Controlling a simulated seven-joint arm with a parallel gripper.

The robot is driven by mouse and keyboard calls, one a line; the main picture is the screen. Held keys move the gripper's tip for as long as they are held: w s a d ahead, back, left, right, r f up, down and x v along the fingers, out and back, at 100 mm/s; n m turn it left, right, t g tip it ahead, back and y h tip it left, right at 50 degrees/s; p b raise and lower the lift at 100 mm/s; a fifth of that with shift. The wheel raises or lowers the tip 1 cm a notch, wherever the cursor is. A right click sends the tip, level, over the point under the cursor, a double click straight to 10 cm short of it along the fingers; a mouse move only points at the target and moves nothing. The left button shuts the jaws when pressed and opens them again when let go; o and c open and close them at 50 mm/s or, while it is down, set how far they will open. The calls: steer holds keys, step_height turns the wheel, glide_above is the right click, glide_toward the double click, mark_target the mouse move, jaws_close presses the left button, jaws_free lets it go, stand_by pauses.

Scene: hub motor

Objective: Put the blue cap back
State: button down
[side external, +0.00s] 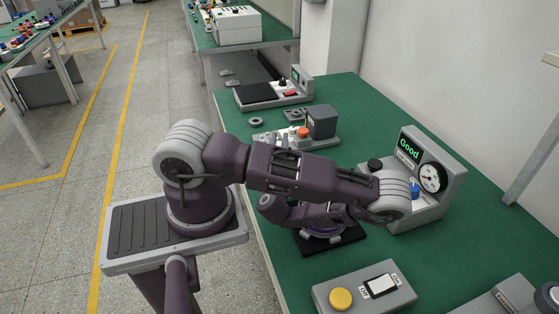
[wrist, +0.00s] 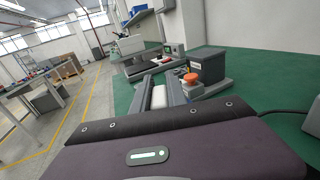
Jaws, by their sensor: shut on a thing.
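A small blue piece (side external: 415,190), which looks like the blue cap, shows at the front of the grey gauge tester (side external: 432,208), partly behind my arm. My gripper (side external: 318,226) is low over the black pad (side external: 350,242), folded back under my arm. In the wrist view my own purple housing fills the bottom, and no blue cap shows.
The tester shows a green "Good" and a dial. A switch box (side external: 364,290) with a yellow button stands at the front. A station with an orange button (side external: 303,131) and a dark box (side external: 321,121) stands behind my arm, also in the wrist view (wrist: 207,60). Green table is clear between them.

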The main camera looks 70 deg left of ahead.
steer(key=shift+f, duration=1.6)
steer(key=shift+f, duration=0.15)
steer(key=c, duration=1.3)
jaws_free()
